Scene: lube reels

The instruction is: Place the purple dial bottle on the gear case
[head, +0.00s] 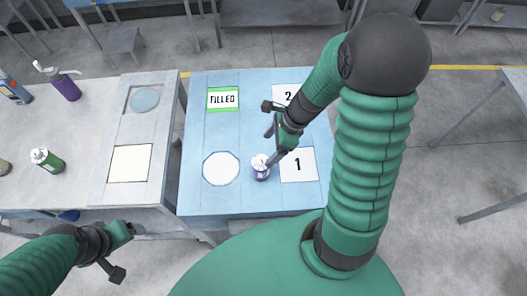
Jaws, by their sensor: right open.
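A small bottle with a purple body and a pale, dial-like top (260,167) stands on the blue table, between a white octagon (221,169) and the white square marked 1 (299,165). My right gripper (271,146) is open just above and beside this bottle; one finger is close to its top, and I cannot tell if they touch. My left gripper (121,253) is apart from everything at the lower left, its two fingers spread and empty. I cannot tell for sure which marked surface is the gear case.
A purple spouted bottle (66,86), a green bottle (47,160) and a blue bottle (13,88) stand on the left table. A raised panel (112,147) has a round blue patch and a cream square.

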